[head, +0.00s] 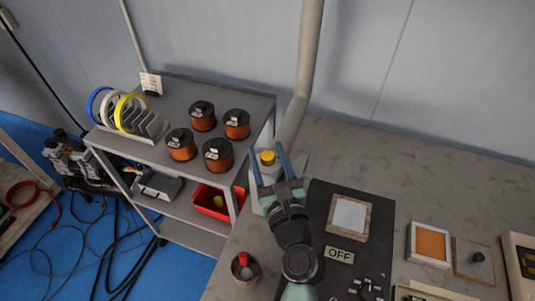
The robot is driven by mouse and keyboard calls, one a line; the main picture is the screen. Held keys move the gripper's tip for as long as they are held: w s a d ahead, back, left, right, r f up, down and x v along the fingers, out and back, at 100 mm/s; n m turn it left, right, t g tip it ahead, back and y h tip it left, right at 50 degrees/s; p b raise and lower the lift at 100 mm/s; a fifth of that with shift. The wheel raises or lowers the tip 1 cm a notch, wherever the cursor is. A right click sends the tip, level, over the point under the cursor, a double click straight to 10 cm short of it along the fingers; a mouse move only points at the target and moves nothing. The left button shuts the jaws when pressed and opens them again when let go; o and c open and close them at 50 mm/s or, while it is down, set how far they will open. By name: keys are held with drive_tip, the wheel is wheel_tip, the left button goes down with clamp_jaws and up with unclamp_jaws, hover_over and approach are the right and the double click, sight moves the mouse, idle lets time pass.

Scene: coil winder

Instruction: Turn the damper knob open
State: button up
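A yellow knob-like cap (267,157) sits on a pale grey housing at the foot of the grey duct pipe (305,75), at the back left of the bench. I take it to be the damper knob, but its setting is too small to read. My gripper (266,153) is open, with its two blue fingers apart on either side of the yellow cap in this view. I cannot tell whether the fingers touch it or how far above it they are. My gripper hides part of the housing.
A dark panel (325,200) with an OFF sign (339,254) lies right of my arm. A cup (245,268) with a red-topped item stands at front left. A dark knob on a plate (478,257) is at right. A shelf (165,92) holds several copper coils. The back right bench is clear.

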clamp_jaws()
